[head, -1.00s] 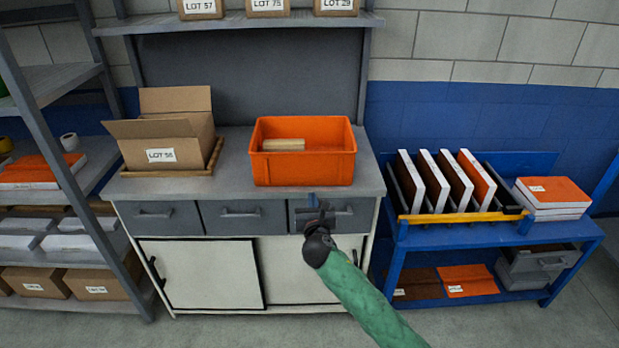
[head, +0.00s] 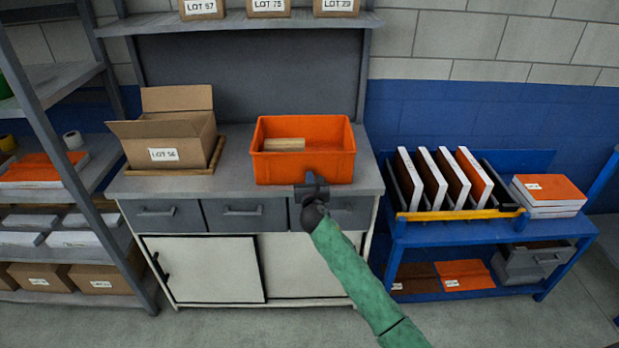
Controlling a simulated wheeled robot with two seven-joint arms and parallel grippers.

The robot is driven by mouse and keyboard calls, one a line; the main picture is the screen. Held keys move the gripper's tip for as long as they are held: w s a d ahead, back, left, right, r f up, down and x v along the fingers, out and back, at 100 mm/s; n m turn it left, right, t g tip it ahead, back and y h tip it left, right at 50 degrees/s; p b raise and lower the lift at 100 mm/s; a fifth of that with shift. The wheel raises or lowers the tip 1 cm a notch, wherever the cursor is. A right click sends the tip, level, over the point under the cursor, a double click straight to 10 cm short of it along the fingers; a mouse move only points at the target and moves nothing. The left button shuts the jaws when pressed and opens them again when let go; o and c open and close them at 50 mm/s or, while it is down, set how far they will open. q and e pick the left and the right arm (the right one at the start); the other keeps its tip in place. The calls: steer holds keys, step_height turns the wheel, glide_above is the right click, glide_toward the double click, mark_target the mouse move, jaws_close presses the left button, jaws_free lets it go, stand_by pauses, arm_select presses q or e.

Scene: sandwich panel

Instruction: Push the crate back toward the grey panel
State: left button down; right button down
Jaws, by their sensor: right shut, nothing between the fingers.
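The orange crate (head: 282,169) stands upright on the grey worktop (head: 235,170), near its front edge and right of the middle. A light tan block (head: 284,144) lies inside it. The grey panel (head: 250,78) rises behind the worktop, with a strip of bare worktop between it and the crate. My right gripper (head: 310,179) is shut and empty, at the lower front wall of the crate, right of its middle. I cannot tell whether its tip touches the wall. My left gripper is out of view.
An open cardboard box (head: 171,145) stands on a wooden tray (head: 210,162) left of the crate. A shelf (head: 240,22) with labelled boxes hangs above the panel. A blue cart (head: 440,237) with binders stands at the right, a grey rack (head: 52,130) at the left.

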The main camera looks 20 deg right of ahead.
steer(key=shift+w, duration=0.1)
